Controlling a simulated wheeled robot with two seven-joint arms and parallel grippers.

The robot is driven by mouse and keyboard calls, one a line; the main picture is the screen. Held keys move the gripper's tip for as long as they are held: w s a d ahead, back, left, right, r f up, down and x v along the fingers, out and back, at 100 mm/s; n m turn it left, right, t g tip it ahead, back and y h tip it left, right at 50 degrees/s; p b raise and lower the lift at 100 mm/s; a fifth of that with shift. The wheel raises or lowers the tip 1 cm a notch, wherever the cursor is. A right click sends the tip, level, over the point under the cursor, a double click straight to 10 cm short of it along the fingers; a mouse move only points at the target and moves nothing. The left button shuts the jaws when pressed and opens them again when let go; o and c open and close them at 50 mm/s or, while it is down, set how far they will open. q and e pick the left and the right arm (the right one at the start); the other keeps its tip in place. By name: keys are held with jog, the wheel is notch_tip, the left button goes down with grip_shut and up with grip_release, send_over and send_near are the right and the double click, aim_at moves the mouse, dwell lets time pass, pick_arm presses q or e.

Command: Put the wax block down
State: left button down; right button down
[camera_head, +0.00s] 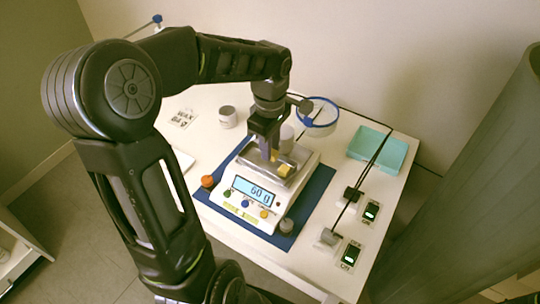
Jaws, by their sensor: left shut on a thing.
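My left gripper (272,157) reaches down over the metal pan (258,162) of the white scale (241,190). It is shut on a small yellow wax block, mostly hidden between the fingers. Yellow wax (285,170) shows on the pan just right of the fingertips; I cannot tell whether it is a separate piece. The scale's lit display (252,190) seems to read 60 g. My right gripper is not in view.
The scale stands on a blue mat (317,190) on a white table. Behind are a grey cup (228,117), a "WAX BAG" label (183,118) and a blue ring (319,112). A teal tray (377,148) and two switches (371,211) are on the right.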

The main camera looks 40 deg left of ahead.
pick_arm(q)
jog(key=shift+f, duration=0.1)
jog(key=shift+f, duration=1.8)
jog(key=shift+f, duration=0.2)
jog(key=c, duration=1.5)
grip_release()
jog(key=shift+c, duration=0.2)
jog(key=shift+r, duration=0.1)
notch_tip(320, 180, up, 12)
jog(key=shift+r, duration=0.15)
